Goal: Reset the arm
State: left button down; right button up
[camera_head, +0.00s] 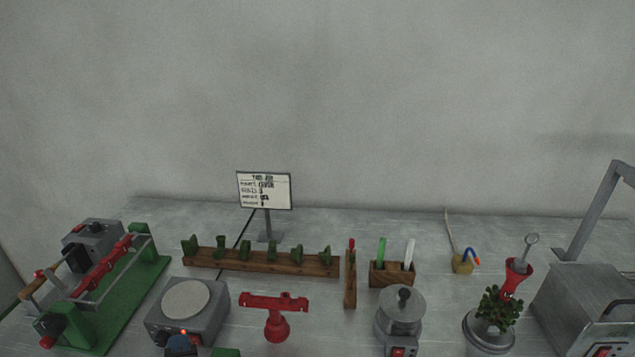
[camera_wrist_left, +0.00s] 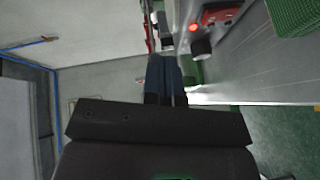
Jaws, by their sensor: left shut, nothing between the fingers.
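My left gripper (camera_head: 180,344) shows only as a small dark blue tip at the bottom edge of the head view, in front of the grey hot plate (camera_head: 187,305). In the left wrist view its blue fingers (camera_wrist_left: 168,78) are together, with nothing visible between them. The rest of the left arm is out of the head view. My right gripper is in neither view.
A green-based machine (camera_head: 105,290) stands at the left. A red stand (camera_head: 275,318), a wooden rack (camera_head: 262,263) with green pieces, a metal pot (camera_head: 402,318) and a potted plant (camera_head: 497,308) stand along the table (camera_head: 345,220). A grey machine (camera_head: 585,305) is at the right.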

pick_arm(q)
jog(key=s+d+m+t+h, duration=0.1)
jog(key=d+m+t+h, duration=0.35)
jog(key=m+h, duration=0.75)
jog(key=s+a+f+m+g+y, duration=0.4)
jog(key=s+f+m+g, duration=0.3)
jog(key=s+f, duration=0.5)
jog(key=shift+a+f+m+g+y, duration=0.15)
jog(key=shift+a+m+g+y, duration=0.25)
jog(key=shift+a+m, duration=0.55)
jog(key=shift+s+d, duration=0.1)
